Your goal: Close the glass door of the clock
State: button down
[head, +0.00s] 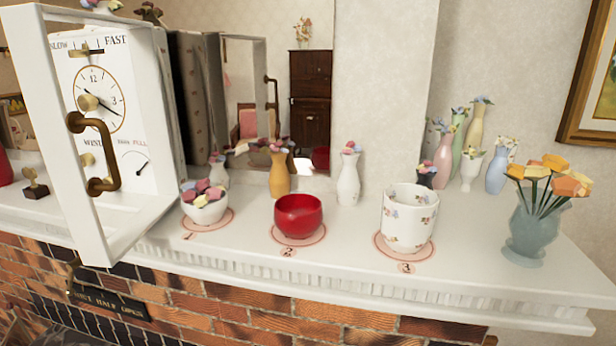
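The clock (123,125) stands at the left end of the mantel in the head view. Its white face has a round dial (99,99), a "SLOW/FAST" lever at the top and a smaller gauge lower right. The glass door has a white frame (55,135) and stands open, swung out toward me. Its lower corner reaches past the mantel's front edge. A curved brass handle (109,155) is on the door and shows in front of the clock face. The glass itself is hard to make out. My gripper is not in view.
On the mantel (335,268) right of the clock stand a bowl of candies (205,210), a red bowl (298,216) and a floral white cup (409,217) on numbered circles. Several vases and a mirror (245,75) are behind. A blue flower vase (535,235) stands far right.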

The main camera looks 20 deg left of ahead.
aim_at(24, 26)
jog(key=i+l+u, duration=0.15)
jog(key=u, duration=0.3)
jog(key=l+u, duration=0.4)
jog(key=i+l+u, duration=0.1)
jog(key=l+u, duration=0.55)
jog(key=u, duration=0.25)
